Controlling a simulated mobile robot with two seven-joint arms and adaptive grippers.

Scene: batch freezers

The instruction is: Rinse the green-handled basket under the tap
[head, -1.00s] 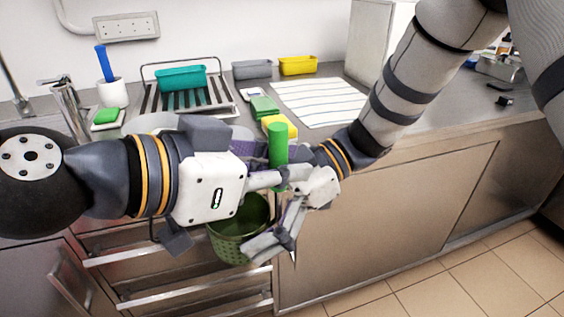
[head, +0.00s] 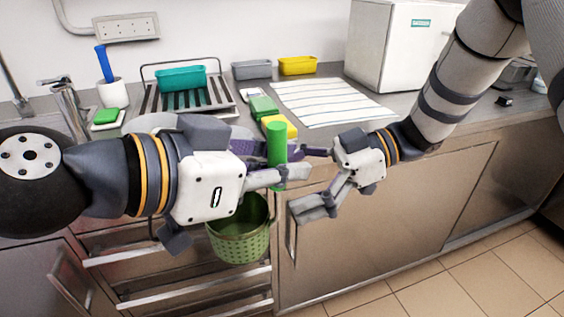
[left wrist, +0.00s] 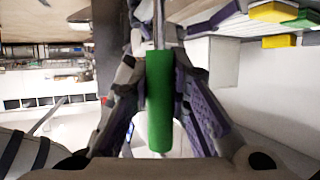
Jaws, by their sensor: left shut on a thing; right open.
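The green basket (head: 240,241) hangs in front of the counter, below my left gripper, with its green upright handle (head: 277,145) above and to its right. My left gripper (head: 292,163) is shut on the handle; the handle also shows between its fingers in the left wrist view (left wrist: 159,100). My right gripper (head: 312,180) is open and empty, just right of the handle and apart from it. The tap (head: 68,105) stands at the far left of the counter. The sink is mostly hidden behind my left arm.
A teal tub (head: 181,78) sits on a drying rack. A grey tub (head: 252,69), a yellow tub (head: 297,65), sponges (head: 264,107) and a striped towel (head: 325,101) lie on the counter. A white box (head: 398,50) stands at the back right. Metal rails (head: 190,295) are below the basket.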

